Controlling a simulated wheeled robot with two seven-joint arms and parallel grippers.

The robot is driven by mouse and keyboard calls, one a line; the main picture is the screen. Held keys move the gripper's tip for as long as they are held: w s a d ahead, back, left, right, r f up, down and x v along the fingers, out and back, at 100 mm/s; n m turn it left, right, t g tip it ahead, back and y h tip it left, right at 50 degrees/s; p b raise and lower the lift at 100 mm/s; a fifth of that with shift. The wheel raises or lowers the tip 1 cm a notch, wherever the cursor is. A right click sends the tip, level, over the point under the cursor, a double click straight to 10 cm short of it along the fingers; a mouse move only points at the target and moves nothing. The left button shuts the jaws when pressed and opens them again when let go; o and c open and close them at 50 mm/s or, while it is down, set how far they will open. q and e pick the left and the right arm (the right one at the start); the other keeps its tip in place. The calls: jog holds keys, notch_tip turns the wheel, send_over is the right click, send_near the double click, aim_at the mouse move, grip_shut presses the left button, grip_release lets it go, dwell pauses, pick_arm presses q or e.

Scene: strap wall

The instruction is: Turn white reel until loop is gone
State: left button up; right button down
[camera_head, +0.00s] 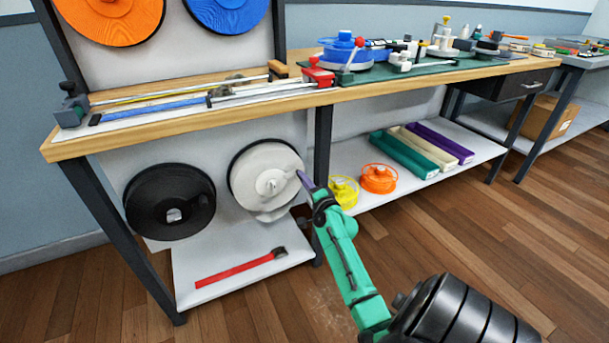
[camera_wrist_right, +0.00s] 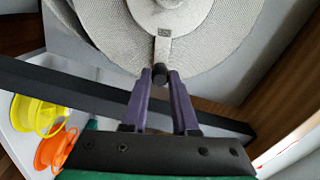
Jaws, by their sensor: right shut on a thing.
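The white reel (camera_head: 250,187) hangs upright on the panel below the workbench, right of a black reel. Pale material sags at its lower right edge (camera_head: 277,215); I cannot tell clearly whether this is the loop. In the right wrist view the reel (camera_wrist_right: 218,48) fills the top, with a light crank arm (camera_wrist_right: 162,47) ending in a small dark knob (camera_wrist_right: 159,69). My right gripper (camera_head: 302,177) reaches the reel's right side; its purple fingers (camera_wrist_right: 160,79) are shut on the knob. My left gripper is not in view.
The black reel (camera_head: 150,190) hangs close at the left. A dark table leg (camera_head: 323,140) stands just right of the white reel. A red strap (camera_head: 235,270) lies on the lower shelf. Yellow (camera_head: 343,190) and orange (camera_head: 378,178) spools sit on the right shelf.

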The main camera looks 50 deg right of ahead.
jog(key=c, duration=0.7)
grip_release()
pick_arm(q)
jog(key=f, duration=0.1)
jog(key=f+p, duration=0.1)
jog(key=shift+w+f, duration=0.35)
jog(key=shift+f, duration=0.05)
pick_arm(e)
jog(key=v, duration=1.4)
jog(key=shift+s+a, duration=0.15)
jog(key=shift+s, duration=0.1)
